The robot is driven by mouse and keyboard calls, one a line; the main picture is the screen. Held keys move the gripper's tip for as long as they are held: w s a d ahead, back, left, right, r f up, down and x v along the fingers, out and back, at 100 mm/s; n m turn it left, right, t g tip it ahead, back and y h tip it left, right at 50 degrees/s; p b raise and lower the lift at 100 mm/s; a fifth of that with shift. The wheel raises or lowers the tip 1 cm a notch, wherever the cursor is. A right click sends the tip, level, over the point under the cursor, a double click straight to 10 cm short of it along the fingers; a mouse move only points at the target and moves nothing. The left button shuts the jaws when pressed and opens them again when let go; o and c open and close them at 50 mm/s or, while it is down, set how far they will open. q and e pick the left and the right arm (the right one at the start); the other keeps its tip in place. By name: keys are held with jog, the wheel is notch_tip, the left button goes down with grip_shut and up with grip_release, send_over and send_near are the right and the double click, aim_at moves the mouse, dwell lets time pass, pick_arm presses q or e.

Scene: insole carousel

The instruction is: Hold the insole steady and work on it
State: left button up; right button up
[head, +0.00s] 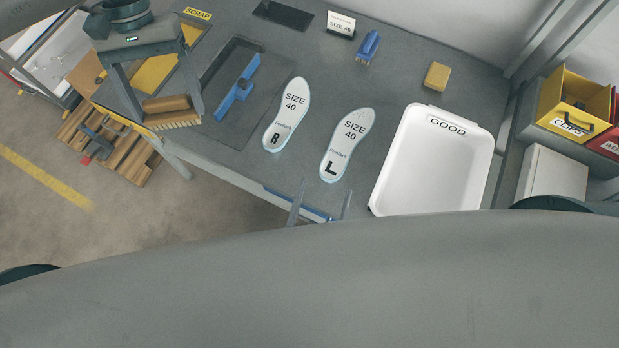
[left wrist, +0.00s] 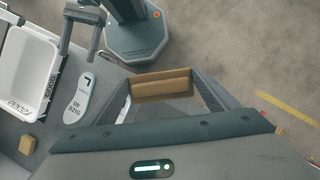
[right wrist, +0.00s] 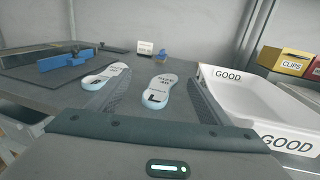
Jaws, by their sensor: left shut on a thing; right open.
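Two white insoles lie flat on the grey bench in the head view: the R insole (head: 287,115) and, to its right, the L insole (head: 347,145). Both are printed SIZE 40. My left gripper (head: 166,112) is shut on a wooden-backed brush (head: 168,104), with bristles pointing down, at the bench's left front edge, well left of the insoles. The brush also shows between the fingers in the left wrist view (left wrist: 162,86). My right gripper (head: 322,192) is open and empty at the front edge, fingers pointing toward the L insole, which shows between them in the right wrist view (right wrist: 158,92).
A blue bar fixture (head: 238,88) sits on a dark plate left of the insoles. A white GOOD tray (head: 407,150) stands on the right. A yellow block (head: 437,76), a blue brush-like tool (head: 368,45) and a SIZE 40 sign (head: 341,24) are at the back.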

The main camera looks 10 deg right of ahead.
jog(key=shift+f, duration=0.1)
dwell(0.3)
notch_tip(320, 180, down, 7)
jog(key=shift+f, duration=0.15)
jog(key=shift+w+d+f, duration=0.1)
jog(key=shift+w+f, duration=0.15)
jog(key=shift+w, duration=0.05)
jog(key=shift+x, duration=3.45)
jog(key=c, duration=0.3)
jog(key=c, duration=0.9)
